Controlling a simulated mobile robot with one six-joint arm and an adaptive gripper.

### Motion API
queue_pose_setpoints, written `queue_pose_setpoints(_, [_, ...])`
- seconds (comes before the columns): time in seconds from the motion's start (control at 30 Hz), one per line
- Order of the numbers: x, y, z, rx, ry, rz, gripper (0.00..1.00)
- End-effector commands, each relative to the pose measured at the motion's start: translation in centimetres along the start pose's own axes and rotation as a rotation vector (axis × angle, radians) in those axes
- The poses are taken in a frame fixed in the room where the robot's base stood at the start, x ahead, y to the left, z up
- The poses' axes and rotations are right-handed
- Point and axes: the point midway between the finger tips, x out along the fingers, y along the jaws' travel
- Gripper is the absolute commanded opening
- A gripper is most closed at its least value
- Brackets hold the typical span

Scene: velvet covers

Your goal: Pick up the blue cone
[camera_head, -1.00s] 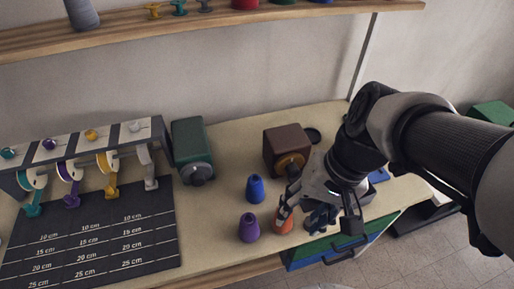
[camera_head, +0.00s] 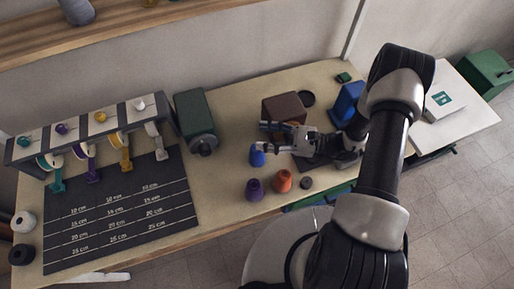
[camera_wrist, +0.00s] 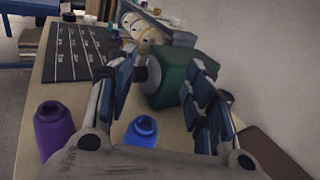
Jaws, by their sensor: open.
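The blue cone (camera_head: 257,156) stands upright on the table, at the far side of the purple cone (camera_head: 254,190) and orange cone (camera_head: 283,182). My gripper (camera_head: 262,138) is open and reaches in from the right, close to the blue cone, its near finger partly over the cone's top. In the wrist view the blue cone (camera_wrist: 142,134) appears low in the picture, between the open fingers (camera_wrist: 166,62) and nearer the left one. Its base is hidden by the gripper body. I cannot tell whether a finger touches it. The purple cone (camera_wrist: 54,130) stands left of the left finger.
A brown box (camera_head: 284,108) stands just behind my gripper. A green machine (camera_head: 194,118) stands to the left. A dark measuring mat (camera_head: 120,210) and a spool rack (camera_head: 90,128) fill the left side. A small dark disc (camera_head: 306,183) lies beside the orange cone.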

Motion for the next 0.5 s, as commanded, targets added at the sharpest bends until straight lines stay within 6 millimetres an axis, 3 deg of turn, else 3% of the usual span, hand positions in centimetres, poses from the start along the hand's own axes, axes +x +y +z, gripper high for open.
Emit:
queue_pose_setpoints(0.27, [-0.2, 0.0, -3.4, 0.057, -0.029, -0.076, 0.47])
queue_pose_setpoints(0.5, [-0.1, 0.3, -8.5, 0.055, -0.028, -0.073, 0.47])
